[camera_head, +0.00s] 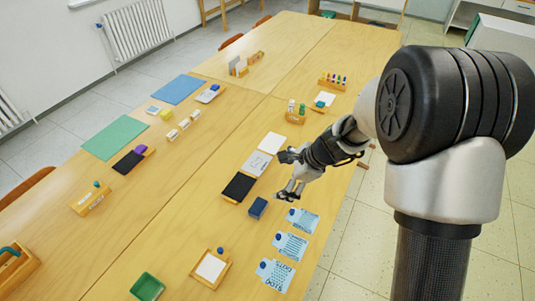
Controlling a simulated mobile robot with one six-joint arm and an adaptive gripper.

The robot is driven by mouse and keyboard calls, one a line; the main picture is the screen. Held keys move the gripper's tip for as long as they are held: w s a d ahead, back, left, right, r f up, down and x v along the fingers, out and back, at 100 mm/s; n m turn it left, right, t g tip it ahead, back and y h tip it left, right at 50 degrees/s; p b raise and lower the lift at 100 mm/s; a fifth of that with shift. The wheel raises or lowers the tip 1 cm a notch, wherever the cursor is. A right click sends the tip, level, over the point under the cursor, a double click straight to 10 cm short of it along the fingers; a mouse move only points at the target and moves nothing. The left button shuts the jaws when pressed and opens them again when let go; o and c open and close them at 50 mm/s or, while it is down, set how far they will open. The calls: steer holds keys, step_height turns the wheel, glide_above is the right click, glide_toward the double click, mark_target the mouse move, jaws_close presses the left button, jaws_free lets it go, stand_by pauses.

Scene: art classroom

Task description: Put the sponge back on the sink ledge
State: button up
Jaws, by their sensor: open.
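I cannot pick out a sponge for certain. A small yellow block (166,115) lies on the table's left half, and a dark blue block (258,207) lies nearer, just left of my gripper. My gripper (285,177) is over the right part of the table, fingers spread and pointing left, with nothing seen between them. It is above and to the right of the dark blue block, apart from it in the picture. No sink or sink ledge can be made out.
The table's middle strip is mostly clear. A radiator (135,28) stands at the left wall.

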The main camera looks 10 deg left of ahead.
step_height(320, 180, down, 11)
steer(key=w+a+m, duration=0.1)
steer(key=w+m, duration=0.1)
steer(key=m, duration=0.3)
steer(key=b, duration=0.3)
glide_toward(258, 206)
steer(key=x, duration=0.4)
steer(key=shift+w+a+f, duration=0.15)
steer(key=shift+f, duration=0.1)
steer(key=shift+b+x, duration=0.8)
steer(key=shift+x, duration=2)
steer(key=shift+c, duration=0.4)
steer(key=c, duration=0.9)
steer(key=shift+o, duration=0.2)
steer(key=shift+r, duration=0.1)
